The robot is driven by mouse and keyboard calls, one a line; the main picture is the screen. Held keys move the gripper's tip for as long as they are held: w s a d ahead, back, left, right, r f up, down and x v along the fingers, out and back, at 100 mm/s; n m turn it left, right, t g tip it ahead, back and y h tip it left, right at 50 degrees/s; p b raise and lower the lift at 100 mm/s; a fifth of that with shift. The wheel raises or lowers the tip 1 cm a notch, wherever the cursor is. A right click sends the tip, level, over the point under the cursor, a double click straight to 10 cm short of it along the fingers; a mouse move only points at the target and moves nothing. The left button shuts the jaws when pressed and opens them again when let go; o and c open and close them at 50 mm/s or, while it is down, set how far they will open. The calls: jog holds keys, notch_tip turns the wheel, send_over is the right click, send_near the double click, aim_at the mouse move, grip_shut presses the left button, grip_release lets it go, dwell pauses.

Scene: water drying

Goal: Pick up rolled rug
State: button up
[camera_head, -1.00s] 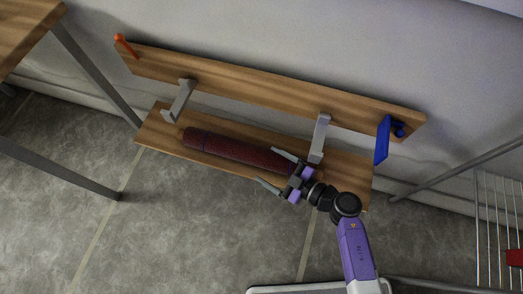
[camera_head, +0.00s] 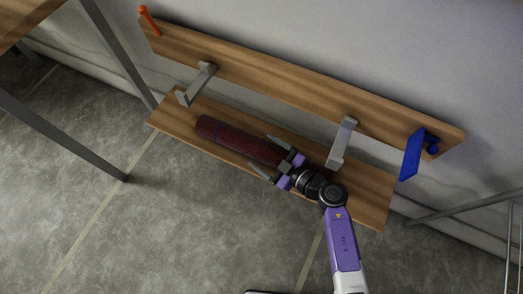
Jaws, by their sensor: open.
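The rolled rug (camera_head: 238,139) is a long dark red roll lying lengthwise on the lower wooden shelf (camera_head: 372,207). My gripper (camera_head: 263,155) is open at the rug's right part, with one finger on the far side and one on the near side as seen from above. I cannot tell whether the fingers touch the rug or how high they are over it. The rug's right end is hidden behind my gripper and wrist.
An upper wooden shelf (camera_head: 290,75) runs above and behind, joined by two grey brackets (camera_head: 341,142). An orange peg (camera_head: 149,20) and a blue item (camera_head: 413,153) sit at its ends. A table leg (camera_head: 115,55) stands left. Tiled floor (camera_head: 190,230) in front is clear.

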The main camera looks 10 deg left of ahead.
grip_shut()
jog(key=shift+r, duration=0.15)
dwell(0.4)
